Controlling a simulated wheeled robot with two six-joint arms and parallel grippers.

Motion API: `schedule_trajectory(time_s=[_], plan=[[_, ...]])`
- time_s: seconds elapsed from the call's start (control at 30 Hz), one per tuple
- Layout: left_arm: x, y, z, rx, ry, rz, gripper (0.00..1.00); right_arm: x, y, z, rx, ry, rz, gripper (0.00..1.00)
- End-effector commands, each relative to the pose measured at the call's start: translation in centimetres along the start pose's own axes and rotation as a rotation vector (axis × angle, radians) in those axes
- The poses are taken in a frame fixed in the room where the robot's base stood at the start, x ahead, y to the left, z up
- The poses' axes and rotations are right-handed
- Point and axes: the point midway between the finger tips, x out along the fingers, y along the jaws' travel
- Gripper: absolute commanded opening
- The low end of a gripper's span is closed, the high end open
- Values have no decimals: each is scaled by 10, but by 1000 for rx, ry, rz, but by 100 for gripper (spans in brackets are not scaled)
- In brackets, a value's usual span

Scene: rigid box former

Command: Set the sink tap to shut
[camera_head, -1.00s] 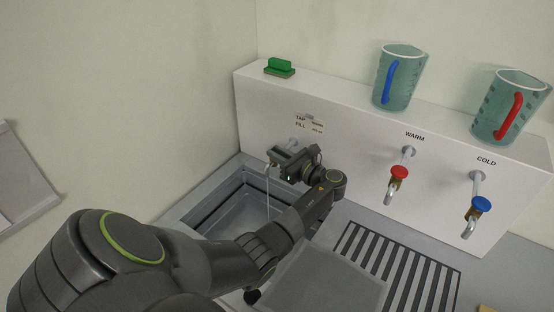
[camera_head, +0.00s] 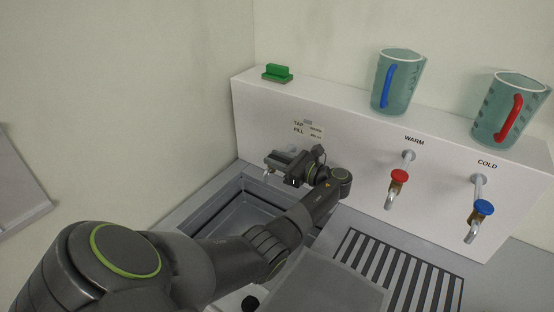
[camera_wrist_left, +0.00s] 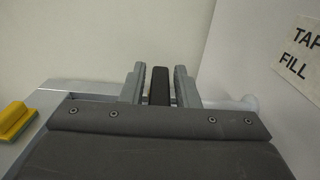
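The sink tap (camera_head: 267,172) sticks out from the white panel above the sink, mostly hidden behind my left gripper; its spout tip shows, and I see no water stream below it. My left gripper (camera_head: 284,162) is at the tap. In the left wrist view its two grey fingers (camera_wrist_left: 159,88) stand on either side of a dark upright bar (camera_wrist_left: 160,86), which looks like the tap's lever, with narrow gaps at both sides. The fingers look open around it. The sink basin (camera_head: 215,206) lies below. My right gripper is not in view.
A warm tap with a red knob (camera_head: 398,177) and a cold tap with a blue knob (camera_head: 484,207) are to the right. Two jugs (camera_head: 397,82) (camera_head: 508,110) and a green block (camera_head: 277,73) stand on the ledge. A striped drain (camera_head: 400,275) lies right of the sink.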

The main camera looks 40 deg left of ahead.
Motion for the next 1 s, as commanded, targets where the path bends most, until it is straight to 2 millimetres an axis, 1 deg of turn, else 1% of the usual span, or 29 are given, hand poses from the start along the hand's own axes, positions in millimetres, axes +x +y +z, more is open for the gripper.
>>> schedule_trajectory(time_s=[0.03,0.07,0.33,0.47,0.57,1.0], plan=[[0,0,0,0,0,0,35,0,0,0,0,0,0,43],[0,0,0,0,0,-1,38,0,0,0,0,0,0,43],[0,0,0,0,-1,-2,38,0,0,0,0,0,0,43],[-9,-1,-1,-1,1,-3,38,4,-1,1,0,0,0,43],[-25,-1,-2,-1,2,-5,38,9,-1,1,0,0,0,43],[-130,-1,-4,-1,2,-5,38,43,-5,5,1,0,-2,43]])
